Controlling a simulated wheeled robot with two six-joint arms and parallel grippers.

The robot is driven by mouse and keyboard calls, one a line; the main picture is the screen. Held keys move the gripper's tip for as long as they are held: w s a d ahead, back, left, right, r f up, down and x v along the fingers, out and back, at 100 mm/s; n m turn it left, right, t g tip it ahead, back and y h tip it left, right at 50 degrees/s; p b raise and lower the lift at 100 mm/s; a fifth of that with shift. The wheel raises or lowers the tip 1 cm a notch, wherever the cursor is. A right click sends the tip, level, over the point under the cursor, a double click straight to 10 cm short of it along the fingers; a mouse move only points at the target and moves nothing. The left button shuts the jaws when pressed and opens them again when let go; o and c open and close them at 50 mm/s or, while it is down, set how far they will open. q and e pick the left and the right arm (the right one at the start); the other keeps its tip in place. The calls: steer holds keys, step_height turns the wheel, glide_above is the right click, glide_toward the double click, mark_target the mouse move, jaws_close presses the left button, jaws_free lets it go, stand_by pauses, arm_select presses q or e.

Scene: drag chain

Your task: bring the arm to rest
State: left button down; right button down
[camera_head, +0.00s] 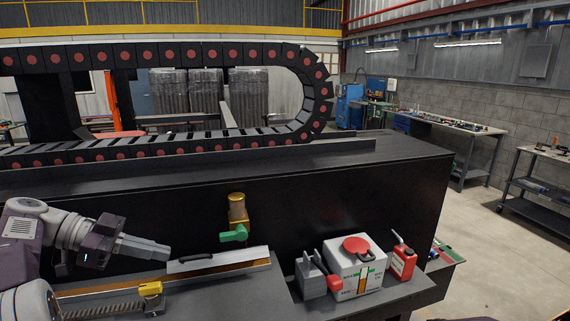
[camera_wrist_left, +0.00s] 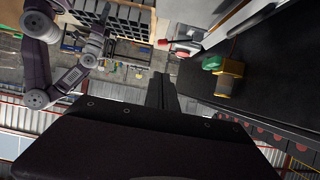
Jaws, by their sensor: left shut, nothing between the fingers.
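My left gripper (camera_head: 146,249) is at the lower left in the head view, pointing right, with its fingers together and empty. It is above the grey bench and left of the brass valve with a green handle (camera_head: 236,218). In the left wrist view the closed fingers (camera_wrist_left: 161,90) show at the centre, and the valve (camera_wrist_left: 226,75) is at the upper right. The black drag chain (camera_head: 230,140) with red round marks loops along the top of the black machine bed (camera_head: 330,195). My right gripper does not show clearly in either view.
On the bench stand a white box with a red lid (camera_head: 355,270), a red can (camera_head: 402,261) and a grey holder (camera_head: 310,277). A long tray with a black handle (camera_head: 215,262) lies left of them. Workbenches (camera_head: 440,128) line the right wall, with open floor before them.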

arm_select(q)
steer(key=s+d+r+m+g, duration=0.1)
steer(key=d+m+g, duration=0.2)
steer(key=d, duration=0.8)
steer(key=s+d+f+n+g+y, duration=0.2)
steer(key=s+d+f, duration=0.4)
steer(key=d+f, duration=0.1)
steer(key=s+a+f+n+y, duration=0.1)
steer(key=s+f+n+y, duration=0.3)
steer(key=f, duration=0.4)
steer(key=s+a+f+n+y, duration=0.1)
steer(key=s+f+n+y, duration=0.2)
steer(key=s+f, duration=0.35)
steer(key=w+a+f+n+t+y, duration=0.2)
steer(key=a+f+n+y, duration=0.1)
steer(key=a+f+n, duration=0.3)
step_height(320, 180, down, 2)
steer(key=n, duration=0.3)
steer(key=shift+w+a+f+t, duration=0.15)
steer(key=shift+w+a+t, duration=0.2)
steer(key=shift+a+t, duration=0.05)
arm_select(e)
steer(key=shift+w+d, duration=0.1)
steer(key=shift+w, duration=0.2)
arm_select(q)
steer(key=shift+s, duration=0.15)
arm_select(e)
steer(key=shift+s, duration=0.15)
